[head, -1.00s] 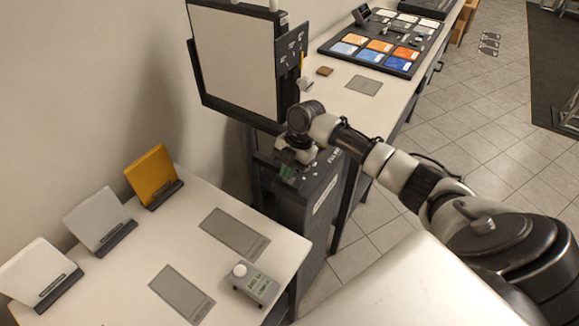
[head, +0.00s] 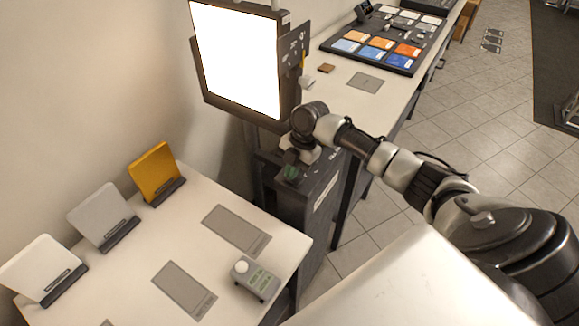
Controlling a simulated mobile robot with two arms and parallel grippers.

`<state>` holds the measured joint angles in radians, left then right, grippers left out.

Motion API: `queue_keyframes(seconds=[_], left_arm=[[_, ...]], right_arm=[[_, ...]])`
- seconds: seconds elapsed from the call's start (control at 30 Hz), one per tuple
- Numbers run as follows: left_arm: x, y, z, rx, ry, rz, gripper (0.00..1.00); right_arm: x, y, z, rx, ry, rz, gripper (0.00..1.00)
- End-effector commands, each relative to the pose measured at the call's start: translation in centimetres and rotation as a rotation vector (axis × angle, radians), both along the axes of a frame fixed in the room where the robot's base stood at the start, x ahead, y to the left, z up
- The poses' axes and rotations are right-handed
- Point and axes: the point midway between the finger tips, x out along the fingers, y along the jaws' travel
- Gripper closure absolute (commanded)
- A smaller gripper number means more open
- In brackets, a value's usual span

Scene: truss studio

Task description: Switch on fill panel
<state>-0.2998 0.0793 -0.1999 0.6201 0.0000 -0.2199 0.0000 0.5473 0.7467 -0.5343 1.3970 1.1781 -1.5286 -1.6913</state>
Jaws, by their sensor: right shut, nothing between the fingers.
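The fill panel (head: 237,62) is a framed rectangle at the top left of centre, and its face glows bright white. Below it stands a dark control box (head: 322,186) with a green button or lamp (head: 291,173) on its top. My right gripper (head: 292,160) is shut and empty, pointing down just above the box top, close to the green part. I cannot tell whether the fingers touch it. My wrist hides part of the box top. My left gripper is not in view.
A near table (head: 140,255) holds white, grey and orange cards (head: 154,171) in stands and a small light meter (head: 255,277). A far bench (head: 345,98) carries a tray of colour swatches (head: 374,47). Tiled floor (head: 480,130) is open at the right.

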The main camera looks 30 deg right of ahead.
Motion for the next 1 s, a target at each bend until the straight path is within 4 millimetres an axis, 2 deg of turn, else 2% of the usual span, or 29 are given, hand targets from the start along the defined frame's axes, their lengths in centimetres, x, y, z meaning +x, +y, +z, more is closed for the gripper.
queue_keyframes(seconds=[0.37,0.47,0.8,1.0], left_arm=[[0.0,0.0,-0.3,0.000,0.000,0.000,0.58],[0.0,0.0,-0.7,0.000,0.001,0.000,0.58],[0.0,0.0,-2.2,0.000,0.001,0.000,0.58],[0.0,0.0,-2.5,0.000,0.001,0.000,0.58]], right_arm=[[0.0,-0.3,0.6,-0.001,-0.002,0.000,1.00],[0.1,-0.8,1.9,-0.002,-0.004,0.001,1.00],[0.0,-2.8,8.2,-0.001,-0.005,-0.002,1.00],[0.0,-3.4,10.0,-0.001,-0.002,0.001,1.00]])
